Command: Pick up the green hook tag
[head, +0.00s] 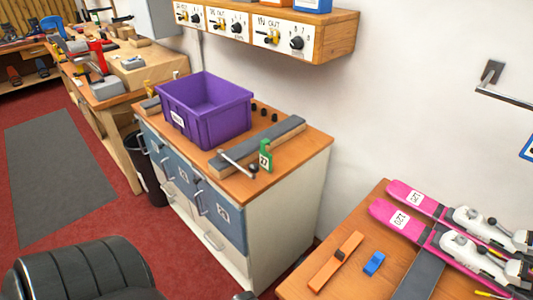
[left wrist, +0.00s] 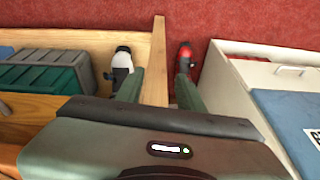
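The green hook tag (head: 265,155) stands upright on the wooden top of the drawer cabinet (head: 305,143), near its front edge. It has a white label and is beside the right part of a grey-topped wooden bar. The tag is not seen in that view. Neither gripper can be made out in the head view.
A purple bin (head: 208,112), the grey-topped bar (head: 258,147) and a metal lever (head: 237,163) share the cabinet top with the tag. A wooden shelf box (head: 335,40) hangs above. Pink skis (head: 405,217) lie on a bench at right. A black chair (head: 85,270) stands at front left.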

